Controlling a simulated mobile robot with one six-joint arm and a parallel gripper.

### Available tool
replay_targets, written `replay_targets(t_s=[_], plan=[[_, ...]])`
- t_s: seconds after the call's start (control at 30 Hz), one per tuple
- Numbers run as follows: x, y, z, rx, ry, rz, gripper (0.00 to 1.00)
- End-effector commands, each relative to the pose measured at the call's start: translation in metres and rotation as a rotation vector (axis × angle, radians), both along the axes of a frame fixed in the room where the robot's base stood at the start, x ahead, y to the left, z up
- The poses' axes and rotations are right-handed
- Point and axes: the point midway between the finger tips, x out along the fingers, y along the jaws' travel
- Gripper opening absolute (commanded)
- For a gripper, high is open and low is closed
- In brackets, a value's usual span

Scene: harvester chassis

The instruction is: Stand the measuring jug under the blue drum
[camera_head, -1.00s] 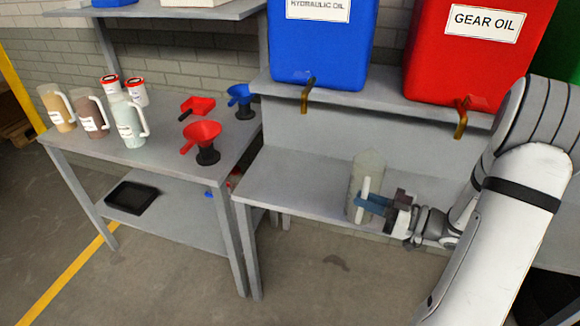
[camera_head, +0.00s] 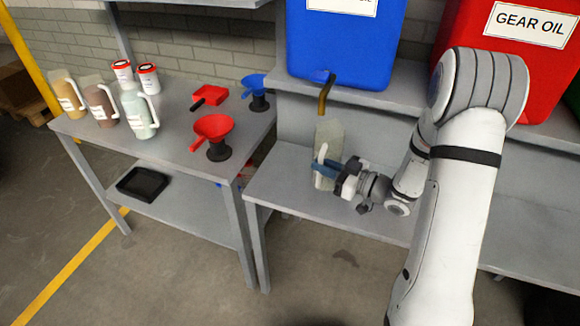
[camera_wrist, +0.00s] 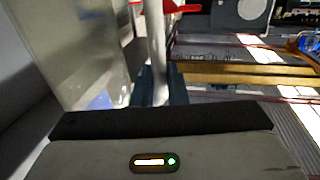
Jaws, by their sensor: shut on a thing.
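The measuring jug (camera_head: 329,139) is a pale translucent vessel with a white handle, at the lower grey shelf below the blue drum (camera_head: 342,45). My gripper (camera_head: 324,168) is shut on the jug's handle from the right. The jug looks slightly tilted; I cannot tell whether its base touches the shelf. A brass tap (camera_head: 324,96) on the drum hangs just above the jug's top. In the wrist view the jug's clear wall (camera_wrist: 75,50) fills the left and the white handle (camera_wrist: 156,45) runs between the blue-grey fingers.
A red gear oil drum (camera_head: 520,60) stands right of the blue one. The lower shelf (camera_head: 283,185) is clear left of the jug. On the left bench are filled jugs (camera_head: 138,110), a red funnel (camera_head: 214,128), a blue funnel (camera_head: 256,85) and white tubs (camera_head: 148,78).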

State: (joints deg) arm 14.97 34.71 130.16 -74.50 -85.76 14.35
Motion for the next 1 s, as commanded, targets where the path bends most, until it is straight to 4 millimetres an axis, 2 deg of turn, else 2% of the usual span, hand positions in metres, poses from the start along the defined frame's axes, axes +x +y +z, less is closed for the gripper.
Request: replay_targets(t_s=[0.03,0.1,0.23,0.33,0.6,1.0], plan=[[0.005,0.011,0.002,0.000,-0.001,0.004,0.00],[0.012,0.020,0.002,0.001,-0.001,0.001,0.00],[0.018,0.029,0.001,0.001,-0.001,-0.003,0.00],[0.020,0.031,-0.004,0.002,0.001,-0.005,0.00],[0.019,0.030,-0.032,0.002,0.001,-0.005,0.00],[0.020,0.030,-0.038,0.001,-0.002,-0.006,0.00]])
